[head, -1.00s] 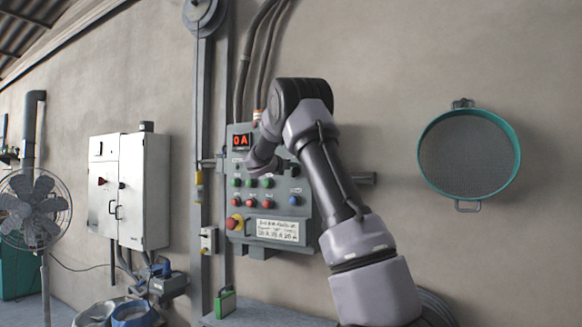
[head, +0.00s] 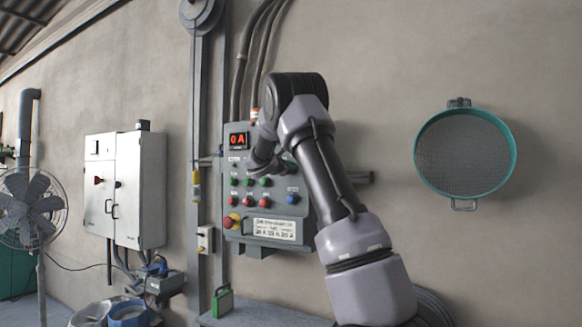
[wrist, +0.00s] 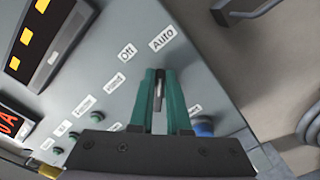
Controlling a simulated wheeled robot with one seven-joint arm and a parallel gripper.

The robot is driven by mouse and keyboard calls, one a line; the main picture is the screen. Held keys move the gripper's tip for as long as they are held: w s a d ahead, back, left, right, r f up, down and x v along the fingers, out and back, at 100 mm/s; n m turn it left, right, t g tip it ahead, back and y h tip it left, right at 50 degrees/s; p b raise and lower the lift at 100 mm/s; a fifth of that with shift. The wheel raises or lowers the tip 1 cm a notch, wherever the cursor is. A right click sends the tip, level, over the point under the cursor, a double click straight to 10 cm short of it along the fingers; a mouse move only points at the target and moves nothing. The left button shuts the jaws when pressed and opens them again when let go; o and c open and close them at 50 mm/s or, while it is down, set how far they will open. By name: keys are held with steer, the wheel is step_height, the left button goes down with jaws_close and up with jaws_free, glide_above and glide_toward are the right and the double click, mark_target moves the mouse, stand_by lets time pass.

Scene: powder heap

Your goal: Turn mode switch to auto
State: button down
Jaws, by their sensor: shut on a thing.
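The grey control panel (head: 236,208) hangs on the wall in the head view, with my arm in front of its right part. In the wrist view the labels Off (wrist: 127,52) and Auto (wrist: 162,38) sit just beyond my fingertips. My gripper (wrist: 158,76) has green fingers at the panel face, shut on the small grey mode switch (wrist: 158,94). Only a thin part of the switch shows between the fingers. It lies roughly along them, with Auto nearly straight ahead; its exact setting is hard to tell. In the head view my arm hides the switch.
A red display (head: 238,140) reads 0 A. Coloured buttons, including a blue one (head: 292,198), and a red-yellow stop button (head: 231,221) sit below. A white cabinet (head: 128,190) is to the left, a round sieve (head: 466,153) to the right.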

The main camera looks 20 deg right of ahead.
steer(key=shift+f+m, duration=0.15)
steer(key=shift+m, duration=0.35)
steer(key=c, duration=0.9)
jaws_free()
steer(key=v, duration=1.1)
steer(key=shift+d, duration=0.1)
